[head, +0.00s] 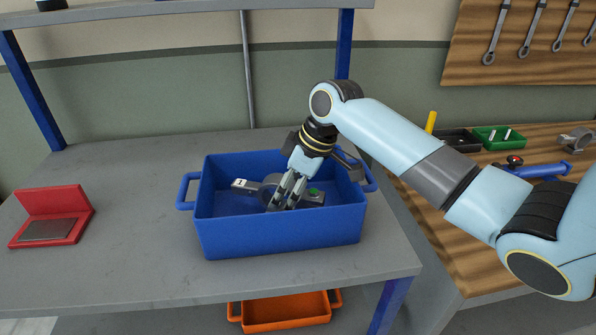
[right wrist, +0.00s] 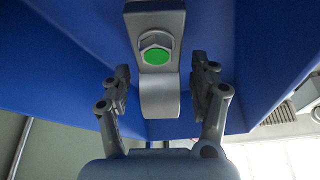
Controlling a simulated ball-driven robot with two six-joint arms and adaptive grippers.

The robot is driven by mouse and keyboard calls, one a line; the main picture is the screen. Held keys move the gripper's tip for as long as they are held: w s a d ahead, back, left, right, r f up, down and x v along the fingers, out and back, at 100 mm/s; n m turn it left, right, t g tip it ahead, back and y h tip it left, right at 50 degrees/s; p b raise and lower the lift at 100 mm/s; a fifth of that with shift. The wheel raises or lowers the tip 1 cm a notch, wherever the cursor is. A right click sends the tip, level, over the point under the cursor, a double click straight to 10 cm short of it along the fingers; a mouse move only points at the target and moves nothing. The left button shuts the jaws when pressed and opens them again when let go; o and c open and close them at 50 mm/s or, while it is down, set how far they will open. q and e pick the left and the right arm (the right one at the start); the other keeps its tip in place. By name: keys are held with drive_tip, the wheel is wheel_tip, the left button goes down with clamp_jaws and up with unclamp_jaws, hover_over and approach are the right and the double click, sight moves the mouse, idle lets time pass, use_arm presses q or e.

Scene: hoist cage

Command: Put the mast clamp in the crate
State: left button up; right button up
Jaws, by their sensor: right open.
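The mast clamp (head: 243,185) is a grey metal piece with a label marked 1 at its left end and a green spot near its right end. It lies inside the blue crate (head: 280,238). My right gripper (head: 287,200) reaches down into the crate over the clamp and hides part of it. In the right wrist view, the clamp's end with a hex bolt and green centre (right wrist: 155,57) shows beyond and between the fingers of the open gripper (right wrist: 160,85). The fingers stand apart from it on both sides. My left gripper is not in view.
A red holder (head: 62,205) stands on the grey bench at left. An orange crate (head: 285,312) sits below. On the wooden bench at right are a green tray (head: 498,138), a blue tool (head: 540,170) and another grey clamp-like part (head: 577,138).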

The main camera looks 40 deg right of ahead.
drive_tip(key=v, duration=0.8)
drive_tip(key=shift+r, duration=0.2)
drive_tip(key=shift+s+f, duration=0.1)
drive_tip(key=shift+s, duration=0.05)
